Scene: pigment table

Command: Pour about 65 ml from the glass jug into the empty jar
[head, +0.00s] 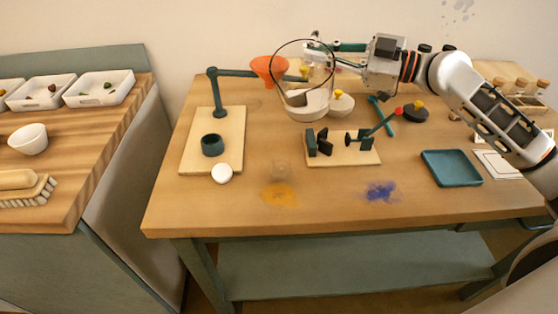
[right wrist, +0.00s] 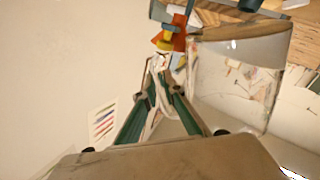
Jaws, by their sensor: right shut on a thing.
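My right gripper (head: 322,47) is shut on the glass jug (head: 288,52), at its right side, and holds it above the back of the table. The jug is clear with a dark rim; I cannot tell the liquid level in it. In the right wrist view the right gripper's green fingers (right wrist: 160,68) close at the jug's side, and the jug (right wrist: 235,85) fills the right. A small, faint clear glass jar (head: 281,169) stands at the table's front middle, just behind a yellow stain. It looks empty. The jug is behind and above it. My left gripper is not in view.
An orange funnel (head: 268,68) hangs on a teal stand arm, left of the jug. A wooden rack (head: 345,155) with dark holders is right of the jar. A teal tray (head: 451,167) lies further right. A white ball (head: 222,174) lies left.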

